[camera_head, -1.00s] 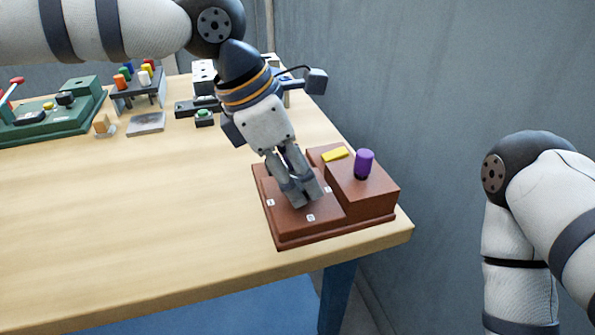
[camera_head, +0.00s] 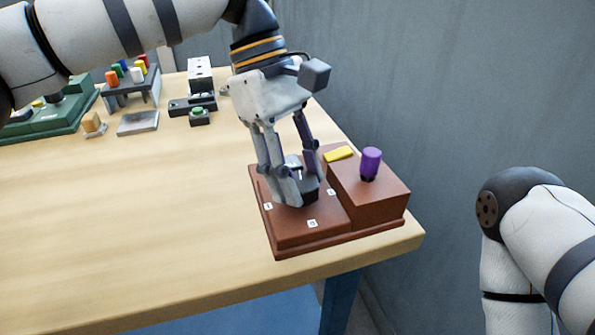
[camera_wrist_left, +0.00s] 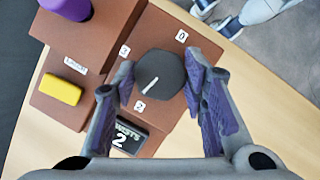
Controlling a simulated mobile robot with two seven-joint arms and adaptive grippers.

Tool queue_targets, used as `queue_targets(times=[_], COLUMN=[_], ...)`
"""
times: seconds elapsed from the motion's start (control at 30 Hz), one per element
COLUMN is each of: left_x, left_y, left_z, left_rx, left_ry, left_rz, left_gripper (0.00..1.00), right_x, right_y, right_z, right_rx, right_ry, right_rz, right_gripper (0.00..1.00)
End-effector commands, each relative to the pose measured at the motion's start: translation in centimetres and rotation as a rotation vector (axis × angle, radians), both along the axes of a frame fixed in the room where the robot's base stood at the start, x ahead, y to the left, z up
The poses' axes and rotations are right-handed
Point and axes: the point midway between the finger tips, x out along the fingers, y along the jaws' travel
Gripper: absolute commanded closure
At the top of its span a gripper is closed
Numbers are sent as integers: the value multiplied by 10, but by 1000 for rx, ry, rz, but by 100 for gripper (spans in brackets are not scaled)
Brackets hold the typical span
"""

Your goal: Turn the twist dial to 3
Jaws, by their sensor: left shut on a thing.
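The twist dial (camera_wrist_left: 160,76) is a dark grey knob on a red-brown box (camera_head: 282,236). In the left wrist view its white pointer line angles down-left, toward a small white label (camera_wrist_left: 140,106) whose digit is hard to read. Other labels read 0 (camera_wrist_left: 182,36) and 3 (camera_wrist_left: 125,50). A dark display (camera_wrist_left: 128,136) beside the dial shows 2. My left gripper (camera_head: 301,190) reaches down onto the box, its fingers on either side of the dial, shut on it; it also shows in the left wrist view (camera_wrist_left: 164,82). My right gripper is out of view.
A green panel (camera_head: 60,118), a rack of coloured pegs (camera_head: 130,86) and small fixtures stand farther back. The table's (camera_head: 150,210) left front is clear; a wall rises at right.

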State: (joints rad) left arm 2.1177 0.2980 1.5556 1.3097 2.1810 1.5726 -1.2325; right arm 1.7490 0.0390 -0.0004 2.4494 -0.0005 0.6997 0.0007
Motion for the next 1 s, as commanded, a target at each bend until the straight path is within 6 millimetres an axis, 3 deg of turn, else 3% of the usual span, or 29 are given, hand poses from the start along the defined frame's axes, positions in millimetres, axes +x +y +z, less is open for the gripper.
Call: queue_targets(times=[0.6, 1.0], left_x=[2, 2], left_y=[-3, -5], left_z=[-3, 0], left_rx=[1, 6], left_ry=[4, 1], left_rz=[-585, -956], left_gripper=[89, 89], right_x=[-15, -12], right_y=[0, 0], right_z=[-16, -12], right_rx=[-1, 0], right_ry=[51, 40], right_rz=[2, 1], right_gripper=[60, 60])
